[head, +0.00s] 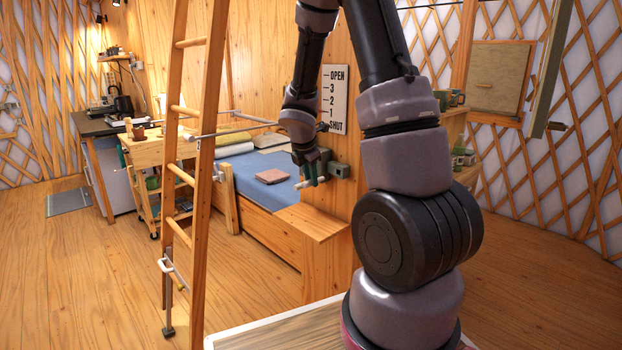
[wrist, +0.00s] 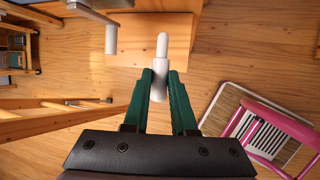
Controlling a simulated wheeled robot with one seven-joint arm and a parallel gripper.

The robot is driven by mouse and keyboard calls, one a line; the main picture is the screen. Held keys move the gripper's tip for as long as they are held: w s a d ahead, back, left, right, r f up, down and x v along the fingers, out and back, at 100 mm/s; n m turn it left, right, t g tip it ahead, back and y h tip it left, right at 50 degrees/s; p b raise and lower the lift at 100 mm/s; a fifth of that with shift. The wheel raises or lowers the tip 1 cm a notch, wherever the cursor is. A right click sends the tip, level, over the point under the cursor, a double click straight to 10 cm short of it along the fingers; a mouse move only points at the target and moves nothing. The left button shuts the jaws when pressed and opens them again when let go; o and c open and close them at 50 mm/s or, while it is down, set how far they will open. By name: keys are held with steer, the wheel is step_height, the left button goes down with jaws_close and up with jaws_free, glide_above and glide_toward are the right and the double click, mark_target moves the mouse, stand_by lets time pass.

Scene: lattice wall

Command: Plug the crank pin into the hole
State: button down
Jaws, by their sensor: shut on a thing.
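My gripper (wrist: 160,82) is shut on a pale, round-tipped crank pin (wrist: 161,52). The pin points away from the jaws, with its thicker lower part between the two green fingers. In the head view my gripper (head: 313,172) is beside the wooden panel below the OPEN–SHUT sign (head: 335,98). A grey-green box (head: 340,171) is fixed to the panel, just right of my gripper. In the wrist view a grey arm with a hanging grip (wrist: 111,39) is left of the pin, apart from it. I cannot make out the hole in either view.
A wooden ladder (head: 187,180) stands left of my arm. A bed (head: 262,180) with a pink-brown block (head: 270,176) lies behind my gripper. A wooden ledge (head: 314,222) is below it. Shelves with cups (head: 458,98) are at right.

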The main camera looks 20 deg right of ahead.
steer(key=shift+w+d, duration=0.35)
steer(key=shift+d, duration=0.55)
steer(key=shift+w+d, duration=0.3)
steer(key=shift+d, duration=0.6)
steer(key=shift+w+d, duration=0.35)
steer(key=shift+d, duration=0.55)
steer(key=shift+w+d, duration=0.25)
steer(key=shift+d, duration=0.4)
steer(key=shift+w+d, duration=0.2)
steer(key=shift+d, duration=0.4)
steer(key=shift+w+d, duration=0.25)
steer(key=shift+d, duration=0.4)
steer(key=c, duration=0.6)
jaws_free()
steer(key=shift+c, duration=0.2)
steer(key=shift+r, duration=0.1)
steer(key=v, duration=1)
steer(key=shift+r, duration=0.3)
steer(key=shift+a, duration=0.1)
